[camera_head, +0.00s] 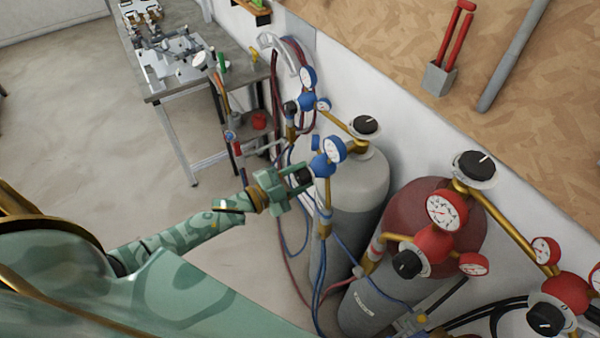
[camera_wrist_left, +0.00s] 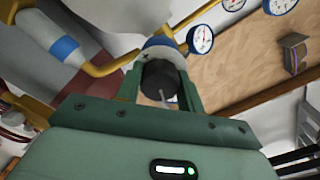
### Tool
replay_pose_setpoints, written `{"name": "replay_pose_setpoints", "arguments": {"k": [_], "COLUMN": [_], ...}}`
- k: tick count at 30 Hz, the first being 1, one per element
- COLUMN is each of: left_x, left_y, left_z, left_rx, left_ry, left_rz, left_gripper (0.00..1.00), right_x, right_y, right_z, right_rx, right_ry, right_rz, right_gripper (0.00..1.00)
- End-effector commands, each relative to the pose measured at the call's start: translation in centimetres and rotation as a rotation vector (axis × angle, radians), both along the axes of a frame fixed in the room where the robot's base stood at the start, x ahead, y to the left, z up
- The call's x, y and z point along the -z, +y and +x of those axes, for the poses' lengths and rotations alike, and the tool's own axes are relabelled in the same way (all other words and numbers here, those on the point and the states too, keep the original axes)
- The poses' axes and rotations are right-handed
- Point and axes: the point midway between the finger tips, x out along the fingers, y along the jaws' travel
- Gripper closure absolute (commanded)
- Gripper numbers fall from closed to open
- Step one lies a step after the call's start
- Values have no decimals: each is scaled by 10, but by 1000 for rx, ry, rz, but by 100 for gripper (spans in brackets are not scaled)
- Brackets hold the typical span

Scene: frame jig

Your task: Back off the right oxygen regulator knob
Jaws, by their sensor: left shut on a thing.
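The right blue oxygen regulator (camera_head: 326,163) stands by the grey cylinder, with a white-faced gauge (camera_head: 334,149) on top. Its black knob (camera_wrist_left: 160,78) shows in the left wrist view between the green fingers, a pale line on its face. My left gripper (camera_head: 303,177) comes in from the left and is shut on this knob; it also shows in the left wrist view (camera_wrist_left: 160,92). In the head view the fingers hide most of the knob. Another blue regulator (camera_head: 306,101) is farther back, its black knob (camera_head: 290,107) free. My right gripper is not in view.
A grey cylinder (camera_head: 362,190) and a dark red one (camera_head: 410,204) stand along the wall. Red regulators (camera_head: 432,244) with black knobs are at the right. Blue and red hoses (camera_head: 288,240) hang close below my gripper. A workbench (camera_head: 178,72) is at the back left; floor before it is clear.

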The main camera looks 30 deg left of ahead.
Motion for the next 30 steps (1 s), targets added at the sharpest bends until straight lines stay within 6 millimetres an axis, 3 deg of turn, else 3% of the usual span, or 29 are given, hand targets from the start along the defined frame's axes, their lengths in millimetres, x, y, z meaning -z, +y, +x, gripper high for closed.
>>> {"name": "replay_pose_setpoints", "arguments": {"k": [12, 30], "left_x": [0, 2], "left_y": [1, 0], "left_z": [0, -1], "left_rx": [-1, -1], "left_ry": [107, 126], "left_rz": [-177, -208], "left_gripper": [85, 85], "right_x": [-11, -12], "right_y": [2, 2], "right_z": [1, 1], "right_rx": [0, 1], "right_ry": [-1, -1], "right_rz": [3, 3], "right_gripper": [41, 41]}}
